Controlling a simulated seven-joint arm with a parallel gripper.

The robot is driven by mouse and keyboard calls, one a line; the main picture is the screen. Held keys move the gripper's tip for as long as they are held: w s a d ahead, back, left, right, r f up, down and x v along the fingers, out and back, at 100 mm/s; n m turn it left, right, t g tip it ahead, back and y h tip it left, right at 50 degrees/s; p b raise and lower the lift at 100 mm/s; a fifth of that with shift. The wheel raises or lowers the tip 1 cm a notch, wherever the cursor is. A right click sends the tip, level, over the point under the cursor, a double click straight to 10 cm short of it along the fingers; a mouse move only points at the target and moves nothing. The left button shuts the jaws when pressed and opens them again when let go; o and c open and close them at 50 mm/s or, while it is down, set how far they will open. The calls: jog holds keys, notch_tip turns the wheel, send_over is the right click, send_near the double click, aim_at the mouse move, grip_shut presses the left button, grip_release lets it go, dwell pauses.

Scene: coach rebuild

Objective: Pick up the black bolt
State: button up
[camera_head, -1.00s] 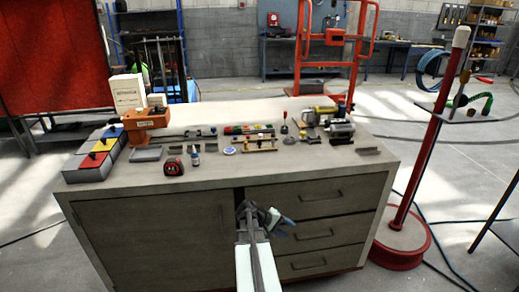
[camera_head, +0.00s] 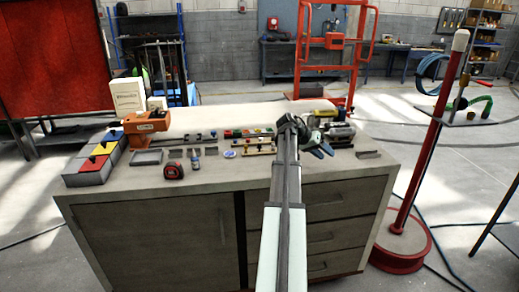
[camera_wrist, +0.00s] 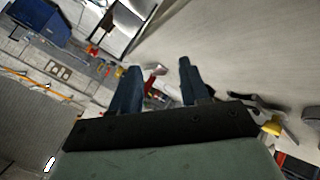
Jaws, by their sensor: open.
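I cannot single out the black bolt for sure in either view. Several small dark parts lie on the right half of the workbench (camera_head: 222,178), and my arm and gripper cover some of them in the head view. My gripper (camera_head: 322,151) is over the right part of the bench top, near these parts. In the wrist view my gripper (camera_wrist: 157,68) shows two blue fingers spread apart with nothing held between them. A dark part (camera_wrist: 248,98) with a yellow piece (camera_wrist: 272,126) shows right of the fingers there.
A red tape measure (camera_head: 173,171), an orange machine (camera_head: 146,122) and colored bins (camera_head: 97,162) stand on the left of the bench. A grey channel piece (camera_head: 368,154) lies at the right. A red pole stand (camera_head: 421,180) is beyond the bench's right edge.

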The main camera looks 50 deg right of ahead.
jog(key=w+a+r+t+y, duration=0.1)
jog(key=w+a+r+t, duration=0.15)
jog(key=w, duration=0.55)
jog(key=w+a+r+t, duration=0.1)
jog(key=w+r+t, duration=0.15)
jog(key=w, duration=0.65)
jog(key=t+y, duration=0.1)
jog(key=t, duration=0.1)
send_near(259, 145)
jog(key=shift+m, duration=0.4)
jog(key=x, duration=0.4)
jog(key=shift+w+d+f, duration=0.1)
jog(key=shift+d+f, duration=0.15)
jog(key=shift+a+x, duration=0.1)
jog(key=shift+x, duration=1.2)
jog(key=shift+a+x, duration=0.15)
jog(key=shift+x, duration=1.15)
jog(key=shift+f, duration=0.1)
jog(key=shift+c, duration=0.3)
grip_shut()
